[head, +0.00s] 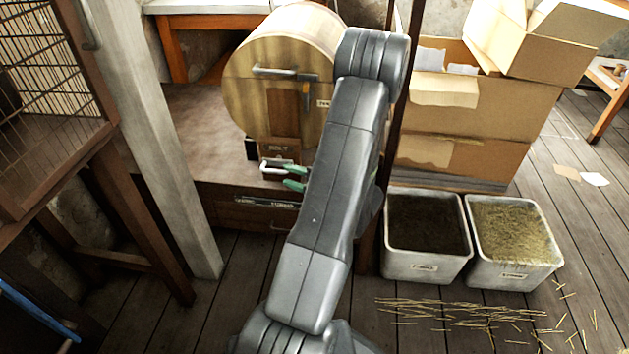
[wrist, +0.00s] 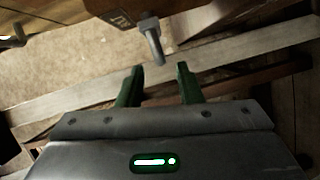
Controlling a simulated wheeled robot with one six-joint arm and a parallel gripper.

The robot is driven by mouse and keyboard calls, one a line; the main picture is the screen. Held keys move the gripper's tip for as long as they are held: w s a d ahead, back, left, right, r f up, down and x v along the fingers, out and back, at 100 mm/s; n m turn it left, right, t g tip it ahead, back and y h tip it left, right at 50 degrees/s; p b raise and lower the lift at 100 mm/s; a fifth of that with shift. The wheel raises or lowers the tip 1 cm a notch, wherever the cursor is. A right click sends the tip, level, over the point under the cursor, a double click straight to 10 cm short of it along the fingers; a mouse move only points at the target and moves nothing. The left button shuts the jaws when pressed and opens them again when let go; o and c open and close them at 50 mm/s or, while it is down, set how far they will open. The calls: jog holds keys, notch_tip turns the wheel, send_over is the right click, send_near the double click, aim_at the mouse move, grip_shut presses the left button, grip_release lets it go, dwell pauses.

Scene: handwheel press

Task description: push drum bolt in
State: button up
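The round wooden drum (head: 262,95) has a horizontal bar handle and lies behind my arm in the head view. Below it is a dark block with a plate marked BOLT (head: 279,149). The bolt (wrist: 151,42) is a grey metal bent piece beside the plate in the wrist view; a pale metal part, probably the bolt, shows below the plate in the head view. My gripper (wrist: 160,68) has green fingers, apart and empty. The bolt is just beyond the fingertips, roughly in line with the gap. In the head view my gripper (head: 287,176) is partly hidden by my arm.
A dark post stands right of my arm and a pale post (head: 170,140) to the left. Cardboard boxes (head: 470,110) are stacked at right. Two bins, one dark-filled (head: 425,275) and one straw-filled (head: 512,277), stand on the floor. A wooden cage (head: 50,130) is at left.

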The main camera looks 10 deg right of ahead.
aim_at(272, 171)
jog(key=p+v, duration=0.1)
jog(key=v, duration=0.6)
jog(key=shift+d, duration=0.1)
dwell(0.4)
jog(key=b+x, duration=0.2)
jog(key=x, duration=1.1)
jog(key=shift+w+a+b, duration=0.15)
jog(key=shift+a+b, duration=0.2)
jog(key=shift+d, duration=0.1)
jog(key=p+v, duration=0.3)
jog(key=v, duration=1.1)
jog(key=b+x, duration=0.3)
jog(key=x, duration=1.1)
jog(key=shift+a, duration=0.25)
jog(key=s+a+p+v, duration=0.2)
jog(key=p+v, duration=0.1)
jog(key=v, duration=1.2)
jog(key=shift+s+p, duration=0.4)
jog(key=shift+s, duration=0.2)
